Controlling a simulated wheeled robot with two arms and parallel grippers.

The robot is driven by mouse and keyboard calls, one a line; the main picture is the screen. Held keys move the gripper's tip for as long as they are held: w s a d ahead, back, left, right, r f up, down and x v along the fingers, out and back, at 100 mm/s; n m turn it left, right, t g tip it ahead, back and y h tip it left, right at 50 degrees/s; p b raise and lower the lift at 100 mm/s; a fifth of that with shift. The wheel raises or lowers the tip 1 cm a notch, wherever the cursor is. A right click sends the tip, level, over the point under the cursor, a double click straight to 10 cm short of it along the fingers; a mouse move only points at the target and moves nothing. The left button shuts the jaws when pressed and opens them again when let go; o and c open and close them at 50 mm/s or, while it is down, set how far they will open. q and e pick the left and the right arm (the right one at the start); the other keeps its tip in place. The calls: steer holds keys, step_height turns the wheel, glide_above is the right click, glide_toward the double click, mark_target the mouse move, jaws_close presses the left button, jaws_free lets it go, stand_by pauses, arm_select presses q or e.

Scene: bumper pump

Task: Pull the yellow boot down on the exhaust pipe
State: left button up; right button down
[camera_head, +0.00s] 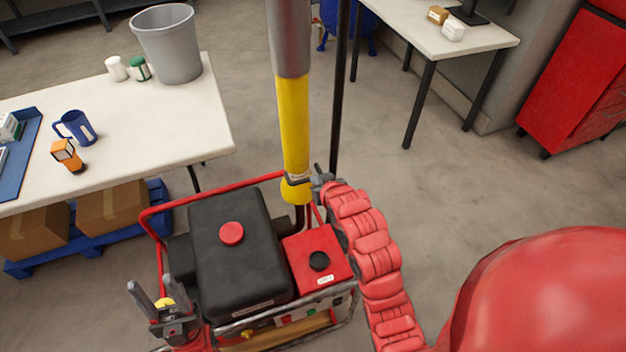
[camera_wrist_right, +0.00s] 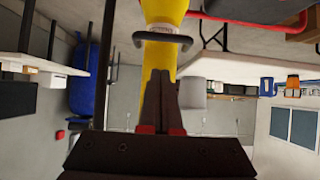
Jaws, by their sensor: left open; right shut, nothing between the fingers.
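The yellow boot (camera_head: 294,125) hangs upright below a grey overhead hose (camera_head: 289,40). Its flared lower end (camera_head: 296,191) is over the dark exhaust pipe (camera_head: 300,217) at the back of the generator; how far it covers the pipe is hidden. The boot also fills the middle of the right wrist view (camera_wrist_right: 160,58), with a dark handle (camera_wrist_right: 163,40) across it. My right gripper (camera_head: 318,182) is beside the boot's lower end, fingers shut and empty; in the wrist view its fingertips (camera_wrist_right: 163,72) point at the boot just short of the handle. My left gripper (camera_head: 158,302) is open and empty, at the generator's front left.
The generator has a black tank (camera_head: 240,260) and a red tube frame (camera_head: 205,195). A white table (camera_head: 190,130) with a grey bin (camera_head: 168,45) and a blue mug (camera_head: 76,128) stands left. A thin black pole (camera_head: 340,90) stands just right of the boot.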

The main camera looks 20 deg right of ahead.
steer(key=p+v, duration=0.1)
steer(key=v, duration=0.4)
steer(key=shift+s+r+p, duration=0.15)
steer(key=shift+r+p, duration=0.05)
steer(key=shift+p, duration=0.2)
